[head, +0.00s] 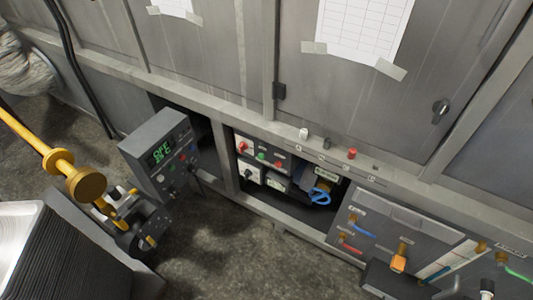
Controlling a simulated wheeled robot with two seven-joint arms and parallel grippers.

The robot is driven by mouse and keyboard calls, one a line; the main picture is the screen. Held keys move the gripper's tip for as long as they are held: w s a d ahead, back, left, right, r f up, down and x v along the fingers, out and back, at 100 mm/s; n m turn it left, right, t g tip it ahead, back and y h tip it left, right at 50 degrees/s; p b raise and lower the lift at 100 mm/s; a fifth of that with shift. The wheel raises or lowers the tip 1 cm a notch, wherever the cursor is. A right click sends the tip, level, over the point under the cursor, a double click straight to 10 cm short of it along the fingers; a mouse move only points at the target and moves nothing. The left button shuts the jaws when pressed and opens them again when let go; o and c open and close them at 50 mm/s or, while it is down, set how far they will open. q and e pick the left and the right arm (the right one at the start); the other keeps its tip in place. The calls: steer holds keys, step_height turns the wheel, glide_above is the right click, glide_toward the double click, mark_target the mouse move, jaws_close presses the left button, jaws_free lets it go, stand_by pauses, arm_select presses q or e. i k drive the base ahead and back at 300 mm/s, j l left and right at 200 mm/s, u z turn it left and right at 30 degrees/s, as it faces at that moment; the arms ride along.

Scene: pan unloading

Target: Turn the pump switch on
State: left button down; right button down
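Several controls are in view, and their labels are too small to tell which one is the pump switch. A white box (250,172) with a dark knob sits under that panel. On the ledge above stand a white knob (303,134), a dark knob (326,143) and a red knob (352,153).
A grey panel (400,228) with brass fittings is at lower right.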

mark_target(243, 145)
steer(key=i+j, duration=0.4)
steer(key=j, duration=0.15)
steer(key=i+j+u, duration=0.15)
steer(key=i+j, duration=0.25)
steer(key=j, duration=0.15)
